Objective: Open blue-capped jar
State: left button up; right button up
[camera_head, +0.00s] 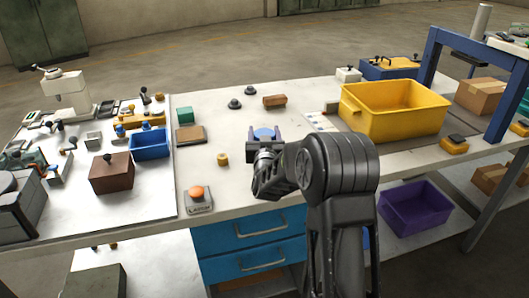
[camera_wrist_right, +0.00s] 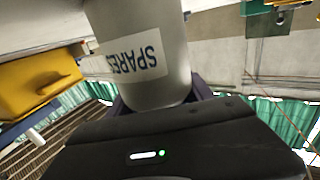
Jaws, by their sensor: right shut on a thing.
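The jar's blue cap (camera_head: 264,133) shows in the head view near the middle of the white table, between the fingers of my right gripper (camera_head: 265,136). In the right wrist view the jar (camera_wrist_right: 140,45) is a grey cylinder with a white "SPARES" label, which appears upside down. My right gripper (camera_wrist_right: 160,103) is shut on the jar's body, with dark finger parts on both sides of it. The cap is hidden in the wrist view, and my wrist hides the jar's body in the head view. I cannot tell whether the jar touches the table. My left gripper is not in view.
A yellow bin (camera_head: 393,112) stands to the right. An orange button box (camera_head: 198,199) and a small yellow cylinder (camera_head: 222,159) are left of the jar. A brown block (camera_head: 275,100) and dark knobs lie behind it. The table around the jar is mostly clear.

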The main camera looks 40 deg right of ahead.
jog(key=shift+c, duration=0.8)
jog(key=shift+r, duration=0.1)
jog(key=shift+r, duration=0.2)
grip_shut()
notch_tip(320, 180, up, 10)
jog(key=shift+f, duration=0.2)
jog(key=o, duration=1)
grip_release()
jog(key=shift+c, duration=0.2)
grip_shut()
jog(key=shift+f, duration=0.1)
